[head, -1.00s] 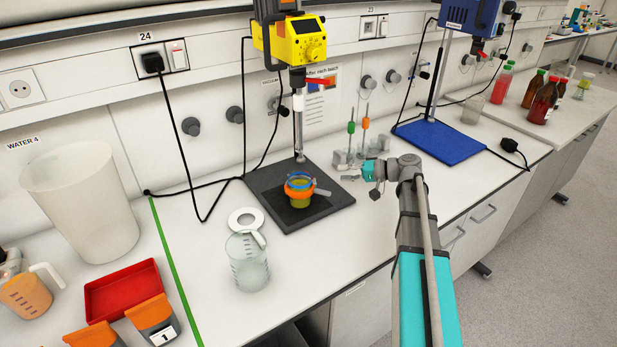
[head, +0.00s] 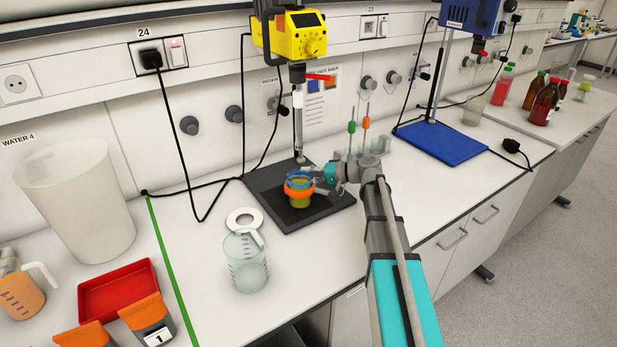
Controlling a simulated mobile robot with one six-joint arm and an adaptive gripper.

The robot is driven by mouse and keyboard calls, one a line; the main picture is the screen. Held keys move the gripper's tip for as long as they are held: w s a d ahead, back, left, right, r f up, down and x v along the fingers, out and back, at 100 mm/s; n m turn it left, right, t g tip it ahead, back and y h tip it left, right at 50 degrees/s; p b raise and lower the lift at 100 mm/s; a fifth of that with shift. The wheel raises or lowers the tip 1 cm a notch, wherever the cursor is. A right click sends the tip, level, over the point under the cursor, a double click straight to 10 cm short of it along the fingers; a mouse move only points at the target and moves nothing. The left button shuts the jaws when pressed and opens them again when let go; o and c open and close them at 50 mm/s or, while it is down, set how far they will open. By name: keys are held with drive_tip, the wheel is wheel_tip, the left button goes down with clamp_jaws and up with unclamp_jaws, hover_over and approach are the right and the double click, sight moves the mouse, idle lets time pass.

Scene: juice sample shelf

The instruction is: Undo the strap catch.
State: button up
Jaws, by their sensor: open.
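A small cup with yellow-green contents (head: 299,201) stands on the dark base plate (head: 262,182) of the yellow overhead stirrer (head: 292,35). An orange strap (head: 291,191) runs around the cup, with a blue ring (head: 299,179) above it. The strap's catch is on the cup's right side, where my gripper covers most of it. My gripper (head: 318,180) is open, at the right side of the cup, close to the strap. I cannot tell whether its fingers touch the catch.
A clear beaker (head: 246,264) with a white ring-shaped piece (head: 242,222) stands in front of the plate. Rods with green and orange handles (head: 366,123) stand behind my gripper. A blue stand base (head: 440,146) is to the right. The bench front between beaker and my arm is clear.

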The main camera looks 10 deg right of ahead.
drive_tip(key=shift+c, duration=0.2)
clamp_jaws()
drive_tip(key=shift+m+t, duration=0.3)
drive_tip(key=shift+t, duration=0.2)
drive_tip(key=shift+d+m+t+h, duration=0.15)
drive_tip(key=shift+m+t+h, duration=0.35)
drive_tip(key=shift+m+t, duration=0.1)
drive_tip(key=shift+d+m+t+h, duration=0.15)
drive_tip(key=shift+m+t+h, duration=0.35)
drive_tip(key=shift+m+t, duration=0.1)
drive_tip(key=shift+d+m+t+h, duration=0.2)
drive_tip(key=shift+m+t+h, duration=0.45)
drive_tip(key=shift+m, duration=0.05)
drive_tip(key=shift+d+m+t+h, duration=0.2)
drive_tip(key=shift+m+t+h, duration=0.45)
drive_tip(key=shift+m, duration=0.05)
drive_tip(key=shift+w+d, duration=0.1)
